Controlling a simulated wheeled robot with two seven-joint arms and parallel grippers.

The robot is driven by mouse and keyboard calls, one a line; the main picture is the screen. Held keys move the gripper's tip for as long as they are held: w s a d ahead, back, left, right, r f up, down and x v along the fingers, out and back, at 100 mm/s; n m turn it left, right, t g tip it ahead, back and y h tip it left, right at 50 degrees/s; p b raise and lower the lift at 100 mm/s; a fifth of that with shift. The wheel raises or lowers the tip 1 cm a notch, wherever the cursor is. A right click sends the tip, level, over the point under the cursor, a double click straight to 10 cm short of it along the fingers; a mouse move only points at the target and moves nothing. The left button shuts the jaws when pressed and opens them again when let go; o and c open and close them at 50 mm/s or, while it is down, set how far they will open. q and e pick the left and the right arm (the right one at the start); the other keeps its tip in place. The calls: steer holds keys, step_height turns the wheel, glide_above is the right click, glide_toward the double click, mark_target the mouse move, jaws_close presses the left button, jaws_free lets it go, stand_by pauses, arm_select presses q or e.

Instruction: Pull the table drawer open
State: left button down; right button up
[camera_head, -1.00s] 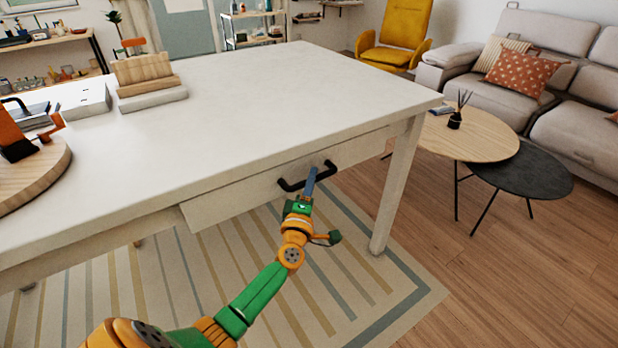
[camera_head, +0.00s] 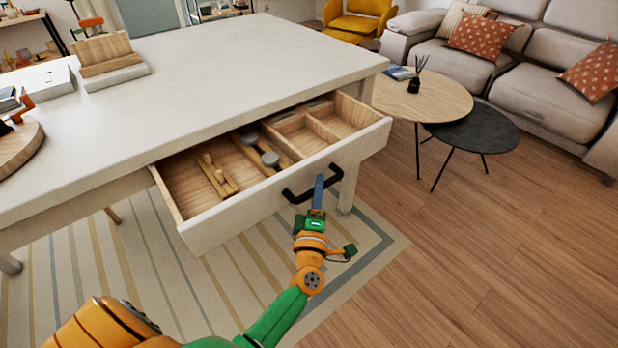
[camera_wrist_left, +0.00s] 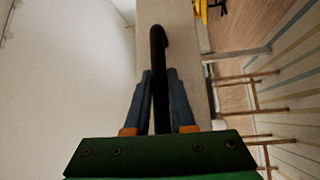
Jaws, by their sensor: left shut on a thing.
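The white table (camera_head: 230,75) has its drawer (camera_head: 250,215) pulled well out, showing a wooden inside with dividers. Wooden-handled tools (camera_head: 215,175) and grey-headed tools (camera_head: 268,158) lie in it. The black bar handle (camera_head: 298,198) is on the drawer front. In the left wrist view the black handle (camera_wrist_left: 159,75) runs between the two blue-grey fingers of the left gripper (camera_wrist_left: 160,85). My right gripper is not in view.
A round wood side table (camera_head: 435,95) and a dark one (camera_head: 475,128) stand at the right, by the grey sofa (camera_head: 540,95). A wooden block stand (camera_head: 105,55) is on the tabletop. The wood floor at right front is clear.

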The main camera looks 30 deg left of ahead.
arm_select(q)
steer(key=shift+s+d, duration=0.2)
steer(key=shift+d, duration=0.4)
steer(key=c, duration=0.8)
jaws_free()
steer(key=shift+o, duration=0.2)
steer(key=v, duration=0.7)
